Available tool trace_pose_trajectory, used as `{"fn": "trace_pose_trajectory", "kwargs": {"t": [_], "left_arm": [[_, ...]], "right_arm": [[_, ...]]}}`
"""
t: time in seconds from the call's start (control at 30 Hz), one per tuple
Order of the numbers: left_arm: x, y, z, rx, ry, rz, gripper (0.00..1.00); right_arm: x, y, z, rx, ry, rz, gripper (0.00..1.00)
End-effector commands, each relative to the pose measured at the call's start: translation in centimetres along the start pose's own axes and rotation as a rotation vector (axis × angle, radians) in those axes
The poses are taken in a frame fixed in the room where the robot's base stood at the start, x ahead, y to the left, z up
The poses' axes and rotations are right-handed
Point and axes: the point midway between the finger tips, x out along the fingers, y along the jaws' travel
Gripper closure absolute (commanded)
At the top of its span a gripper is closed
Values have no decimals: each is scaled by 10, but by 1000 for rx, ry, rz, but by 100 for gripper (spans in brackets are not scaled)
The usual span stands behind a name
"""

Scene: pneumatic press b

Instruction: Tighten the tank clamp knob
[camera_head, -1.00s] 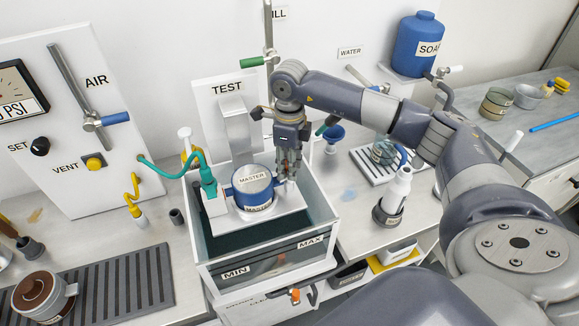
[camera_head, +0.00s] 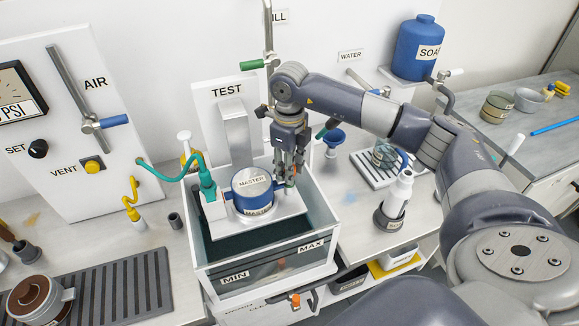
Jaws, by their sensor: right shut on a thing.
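The test tank (camera_head: 209,257) is an open, clear-walled box with MIN and MAX marks on its front. Inside it a blue cylinder labelled MASTER (camera_head: 252,187) sits on a pale plate (camera_head: 286,227). My right gripper (camera_head: 287,182) points down into the tank at the cylinder's right side. Its fingers are shut on the clamp knob, which they mostly hide. I cannot tell how tight the knob is. My left gripper is out of view.
A teal hose (camera_head: 172,175) with a teal fitting (camera_head: 207,183) runs to the tank's left side. An orange valve handle (camera_head: 295,299) is below the tank front.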

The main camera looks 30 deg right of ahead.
Motion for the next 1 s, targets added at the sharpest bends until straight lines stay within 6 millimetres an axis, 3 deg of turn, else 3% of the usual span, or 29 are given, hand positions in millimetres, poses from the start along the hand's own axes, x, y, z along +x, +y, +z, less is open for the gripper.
{"fn": "trace_pose_trajectory", "kwargs": {"t": [0.03, 0.1, 0.13, 0.43, 0.57, 1.0], "left_arm": [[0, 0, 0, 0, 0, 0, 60], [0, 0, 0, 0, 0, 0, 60], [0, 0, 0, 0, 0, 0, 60], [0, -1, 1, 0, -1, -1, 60], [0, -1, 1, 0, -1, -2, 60], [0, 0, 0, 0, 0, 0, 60]], "right_arm": [[-5, -2, 2, 3, -12, -5, 69], [-4, -2, 2, 3, -11, -5, 53], [-4, -2, 2, 3, -10, -4, 51], [-2, -1, 1, 0, -5, -2, 51], [-10, -1, 1, 0, -6, -3, 51], [-96, -1, 2, 1, -10, -3, 51]]}}
